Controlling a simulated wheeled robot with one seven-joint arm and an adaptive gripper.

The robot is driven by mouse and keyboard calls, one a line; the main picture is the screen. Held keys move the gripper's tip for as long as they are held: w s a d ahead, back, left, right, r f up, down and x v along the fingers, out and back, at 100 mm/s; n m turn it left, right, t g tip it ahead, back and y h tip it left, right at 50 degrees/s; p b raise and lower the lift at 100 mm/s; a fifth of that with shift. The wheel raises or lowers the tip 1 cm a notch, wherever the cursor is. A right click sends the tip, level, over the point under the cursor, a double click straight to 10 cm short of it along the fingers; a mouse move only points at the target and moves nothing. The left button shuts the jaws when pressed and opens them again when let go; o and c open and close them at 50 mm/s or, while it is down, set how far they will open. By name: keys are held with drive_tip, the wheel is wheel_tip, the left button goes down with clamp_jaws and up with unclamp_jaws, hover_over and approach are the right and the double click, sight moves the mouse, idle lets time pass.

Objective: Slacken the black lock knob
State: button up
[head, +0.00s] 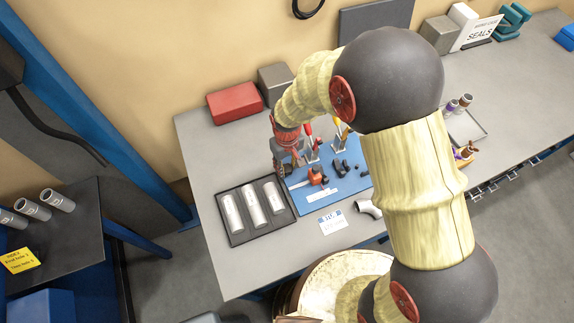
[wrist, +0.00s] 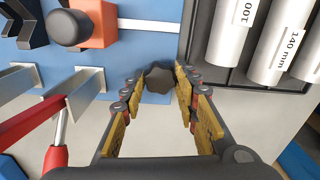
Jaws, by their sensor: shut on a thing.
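The black lock knob (wrist: 158,77), star-shaped, shows at the middle of the wrist view between my gripper's fingertips. My gripper (wrist: 158,84) is shut on it, with one yellow-padded finger on each side. In the head view my gripper (head: 285,157) is above the bench between the dark tray and the blue board. The knob cannot be made out there, as the gripper covers that spot.
An orange block (wrist: 100,20) with a round black part stands close by on the blue board (head: 330,188). Red-handled clamps (wrist: 45,120) stand beside the gripper. A dark tray (head: 234,236) holds 3 silver cylinders. A red box (head: 234,102) is behind.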

sight(287, 168)
drive_tip(key=n, duration=0.6)
drive_tip(key=shift+s+d+f, duration=0.1)
drive_tip(key=shift+s+f, duration=0.05)
drive_tip(key=shift+f, duration=0.05)
idle(0.4)
drive_tip(key=o, duration=1.2)
drive_tip(key=shift+r, duration=0.1)
drive_tip(key=shift+c, duration=0.2)
drive_tip(key=shift+w+r, duration=0.2)
drive_tip(key=shift+r, duration=0.15)
wheel_tip(287, 168, up, 11)
drive_tip(key=shift+r, duration=0.15)
